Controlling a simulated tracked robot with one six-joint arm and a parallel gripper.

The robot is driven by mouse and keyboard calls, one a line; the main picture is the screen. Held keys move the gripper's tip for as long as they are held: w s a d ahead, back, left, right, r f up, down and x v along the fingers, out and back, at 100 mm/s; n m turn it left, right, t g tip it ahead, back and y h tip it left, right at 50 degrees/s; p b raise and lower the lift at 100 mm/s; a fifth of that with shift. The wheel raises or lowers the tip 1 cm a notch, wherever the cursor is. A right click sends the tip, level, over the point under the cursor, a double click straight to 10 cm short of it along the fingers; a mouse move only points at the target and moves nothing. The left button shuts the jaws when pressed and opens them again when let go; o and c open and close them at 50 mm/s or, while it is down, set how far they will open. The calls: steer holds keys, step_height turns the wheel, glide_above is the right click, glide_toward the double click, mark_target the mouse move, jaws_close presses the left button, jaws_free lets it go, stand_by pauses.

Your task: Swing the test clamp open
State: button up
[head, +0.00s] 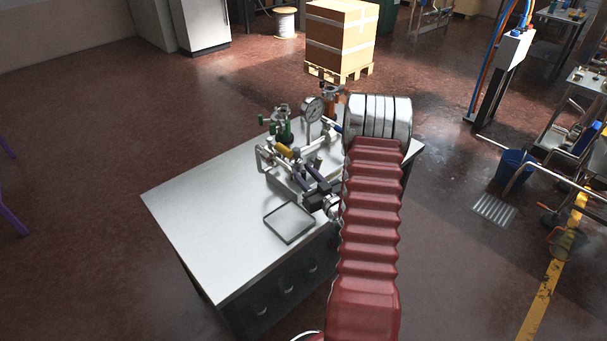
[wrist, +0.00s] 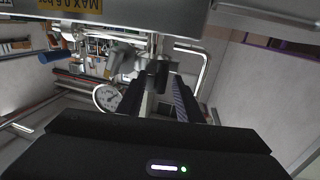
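A test rig with metal pipes, a yellow part (head: 284,150) and a round pressure gauge (head: 312,109) stands on the far right part of the light table. The test clamp cannot be told apart clearly among the dark parts and pipes. My gripper (head: 312,175) reaches into the rig from the right, its black fingers apart. In the wrist view my gripper (wrist: 157,82) points at the rig, with a dark piece (wrist: 157,73) between or just beyond the fingertips. Contact with it is unclear. The gauge (wrist: 107,97) shows left of the fingers.
The table (head: 190,215) is clear on its left side. A flat grey tray (head: 289,222) lies in front of the rig. Green (head: 284,128) and orange (head: 329,98) valve parts stand behind. A boxed pallet (head: 340,72) is farther back on the floor.

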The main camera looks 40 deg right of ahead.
steer(key=shift+c, duration=0.6)
jaws_close()
